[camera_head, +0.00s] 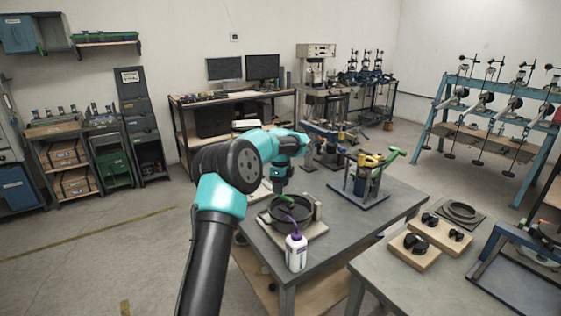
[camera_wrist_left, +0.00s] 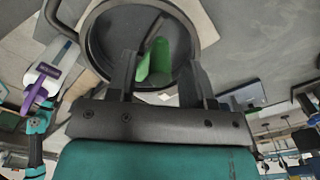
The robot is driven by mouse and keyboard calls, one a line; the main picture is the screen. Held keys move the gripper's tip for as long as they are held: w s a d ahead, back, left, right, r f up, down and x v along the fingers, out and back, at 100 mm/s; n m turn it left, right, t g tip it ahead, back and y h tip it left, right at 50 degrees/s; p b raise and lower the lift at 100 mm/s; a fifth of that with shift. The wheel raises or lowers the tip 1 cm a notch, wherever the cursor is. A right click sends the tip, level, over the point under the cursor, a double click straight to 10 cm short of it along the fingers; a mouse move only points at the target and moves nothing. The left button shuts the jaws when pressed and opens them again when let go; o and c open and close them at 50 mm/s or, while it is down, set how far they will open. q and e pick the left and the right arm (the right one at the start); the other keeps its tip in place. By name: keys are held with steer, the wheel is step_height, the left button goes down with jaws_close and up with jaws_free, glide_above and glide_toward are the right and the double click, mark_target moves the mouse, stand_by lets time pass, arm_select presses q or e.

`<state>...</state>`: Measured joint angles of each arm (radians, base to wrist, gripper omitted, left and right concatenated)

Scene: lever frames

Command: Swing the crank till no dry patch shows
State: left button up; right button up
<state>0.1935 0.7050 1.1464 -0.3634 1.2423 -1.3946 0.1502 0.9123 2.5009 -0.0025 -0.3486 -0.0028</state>
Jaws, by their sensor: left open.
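A black round pan (camera_head: 272,222) sits on a light board on the grey table, and it fills the upper middle of the left wrist view (camera_wrist_left: 95,45). A green piece (camera_head: 288,200) stands inside it; it also shows in the left wrist view (camera_wrist_left: 157,62). My left gripper (camera_wrist_left: 159,75) is open over the pan, with its two dark fingers either side of the green piece. I cannot tell whether they touch it. The pan's floor is partly hidden, so wet and dry patches cannot be told. My right gripper is not in view.
A white bottle (camera_head: 296,254) with a purple spout stands close in front of the pan. A yellow-and-green device (camera_head: 368,175) stands on a plate farther right. Wooden blocks with black knobs (camera_head: 415,251) lie on the nearer table. The table between is clear.

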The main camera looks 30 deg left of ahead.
arm_select(q)
step_height(320, 180, up, 16)
steer(key=shift+r, duration=0.15)
stand_by(0.4)
stand_by(1.0)
